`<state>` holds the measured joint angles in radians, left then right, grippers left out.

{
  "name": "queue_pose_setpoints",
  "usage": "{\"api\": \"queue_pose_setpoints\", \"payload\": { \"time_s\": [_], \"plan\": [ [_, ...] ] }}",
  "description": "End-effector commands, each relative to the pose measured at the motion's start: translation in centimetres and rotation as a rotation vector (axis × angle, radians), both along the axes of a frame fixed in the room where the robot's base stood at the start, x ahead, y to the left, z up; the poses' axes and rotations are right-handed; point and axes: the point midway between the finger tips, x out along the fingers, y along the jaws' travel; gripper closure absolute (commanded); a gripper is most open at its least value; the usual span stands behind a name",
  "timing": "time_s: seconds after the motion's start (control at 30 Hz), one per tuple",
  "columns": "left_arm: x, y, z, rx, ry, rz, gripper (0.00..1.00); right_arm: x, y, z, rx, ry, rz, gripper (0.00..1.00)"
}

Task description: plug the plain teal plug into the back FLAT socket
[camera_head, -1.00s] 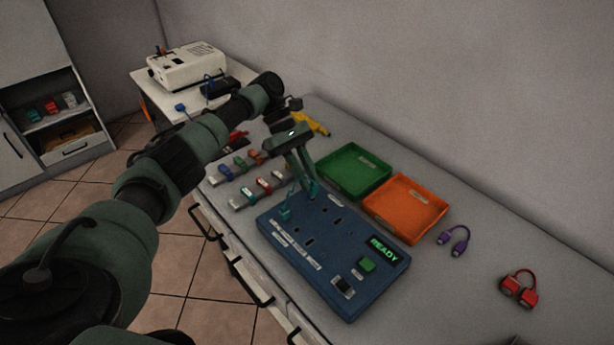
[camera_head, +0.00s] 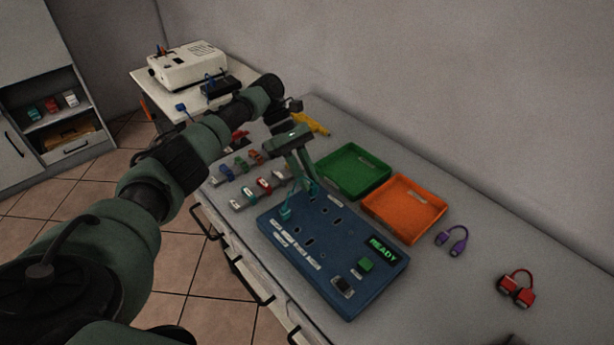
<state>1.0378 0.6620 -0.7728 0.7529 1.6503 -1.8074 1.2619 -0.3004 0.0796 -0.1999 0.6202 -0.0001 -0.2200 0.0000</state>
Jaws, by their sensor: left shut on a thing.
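The blue socket board (camera_head: 375,295) lies on the bench, with several dark socket openings and a lit READY display (camera_head: 383,250). My left gripper (camera_head: 313,189) points down at the board's back edge. It is shut on a teal plug, which is mostly hidden by the fingers and small in the picture. A teal cable end (camera_head: 286,212) shows at the board's left corner, to the left of the gripper. I cannot tell whether the held plug touches the board or sits in a socket, nor read the socket labels. My right gripper is out of view.
A green tray (camera_head: 352,172) and an orange tray (camera_head: 405,208) stand behind the board.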

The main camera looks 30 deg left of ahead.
Motion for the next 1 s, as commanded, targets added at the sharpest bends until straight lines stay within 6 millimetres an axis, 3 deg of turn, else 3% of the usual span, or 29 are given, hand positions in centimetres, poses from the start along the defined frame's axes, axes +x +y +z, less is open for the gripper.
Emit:
{"api": "queue_pose_setpoints", "payload": {
  "time_s": [0.23,1.0],
  "plan": [
    [0.01,-0.04,0.11,-0.001,0.0,0.0,1.0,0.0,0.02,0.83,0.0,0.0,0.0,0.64],
    [0.02,0.0,-0.7,0.0,0.0,0.0,1.0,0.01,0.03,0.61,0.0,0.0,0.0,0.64]
  ]
}}
